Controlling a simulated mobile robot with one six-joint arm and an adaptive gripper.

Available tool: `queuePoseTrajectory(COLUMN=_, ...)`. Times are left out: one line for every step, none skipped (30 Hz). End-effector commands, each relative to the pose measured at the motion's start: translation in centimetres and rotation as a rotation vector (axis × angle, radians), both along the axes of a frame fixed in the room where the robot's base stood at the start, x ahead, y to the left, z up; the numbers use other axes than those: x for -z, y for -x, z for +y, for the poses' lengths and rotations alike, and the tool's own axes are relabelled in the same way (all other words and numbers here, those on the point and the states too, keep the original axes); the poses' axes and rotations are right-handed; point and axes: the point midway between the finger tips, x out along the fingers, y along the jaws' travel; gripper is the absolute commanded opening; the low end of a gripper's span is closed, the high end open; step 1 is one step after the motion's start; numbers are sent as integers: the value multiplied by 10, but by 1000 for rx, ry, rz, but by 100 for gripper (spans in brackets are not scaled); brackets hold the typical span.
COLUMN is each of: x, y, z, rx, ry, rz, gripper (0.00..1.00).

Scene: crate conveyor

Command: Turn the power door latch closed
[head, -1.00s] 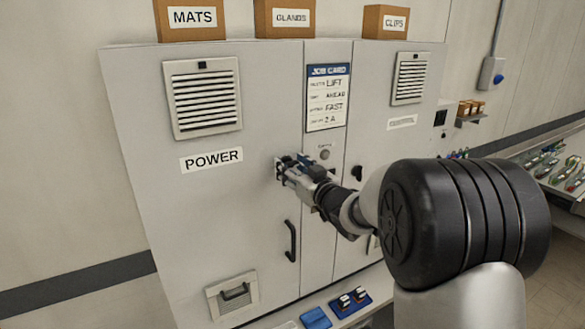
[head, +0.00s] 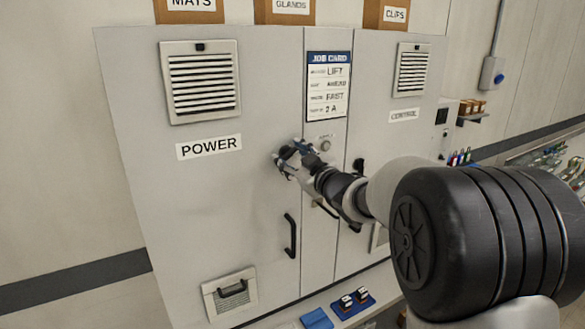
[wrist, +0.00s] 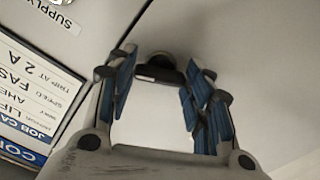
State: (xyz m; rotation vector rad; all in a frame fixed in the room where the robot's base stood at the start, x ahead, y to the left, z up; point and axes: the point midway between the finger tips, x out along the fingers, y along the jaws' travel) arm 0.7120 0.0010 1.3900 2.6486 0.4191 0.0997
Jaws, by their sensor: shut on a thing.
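The power door (head: 200,195) is the large light-grey left door, with a POWER label (head: 209,147), and it looks shut. Its latch (wrist: 158,68) is a small dark knob with a short bar, seen between my fingers in the wrist view. My gripper (head: 288,158) is at the right edge of the power door, shut on the latch. It also shows in the wrist view (wrist: 158,85), with a blue-padded finger on each side of the bar. In the head view my fingers hide the latch, so its exact angle is hard to tell.
A job card (head: 328,85) hangs on the narrow middle panel. A similar black latch (head: 358,166) is on the control door to the right. A black handle (head: 290,235) is below my gripper. Boxes stand on top, and a ledge with blue trays (head: 318,319) is below.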

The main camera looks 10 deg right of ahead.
Motion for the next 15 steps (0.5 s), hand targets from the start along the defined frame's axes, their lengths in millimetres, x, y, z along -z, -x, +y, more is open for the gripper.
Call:
queuePoseTrajectory(x=3, y=0, z=0, rx=0, ry=41, rz=-16, gripper=23)
queuePoseTrajectory(x=3, y=0, z=0, rx=0, ry=69, rz=-25, gripper=23)
queuePoseTrajectory(x=4, y=0, z=0, rx=0, ry=106, rz=-37, gripper=23)
queuePoseTrajectory(x=4, y=0, z=0, rx=1, ry=133, rz=-45, gripper=23)
queuePoseTrajectory(x=4, y=0, z=0, rx=1, ry=159, rz=-53, gripper=23)
queuePoseTrajectory(x=3, y=0, z=0, rx=0, ry=195, rz=-66, gripper=23)
queuePoseTrajectory(x=3, y=0, z=0, rx=0, ry=223, rz=-75, gripper=23)
queuePoseTrajectory(x=3, y=0, z=0, rx=1, ry=251, rz=-83, gripper=23)
queuePoseTrajectory(x=3, y=0, z=0, rx=1, ry=287, rz=-95, gripper=23)
queuePoseTrajectory(x=3, y=0, z=0, rx=2, ry=313, rz=-104, gripper=23)
queuePoseTrajectory(x=3, y=0, z=0, rx=1, ry=340, rz=-112, gripper=23)
queuePoseTrajectory(x=3, y=0, z=0, rx=0, ry=377, rz=-125, gripper=23)
queuePoseTrajectory(x=3, y=0, z=0, rx=1, ry=405, rz=-133, gripper=23)
queuePoseTrajectory(x=3, y=0, z=0, rx=1, ry=430, rz=-141, gripper=23)
queuePoseTrajectory(x=3, y=0, z=0, rx=1, ry=467, rz=-152, gripper=23)
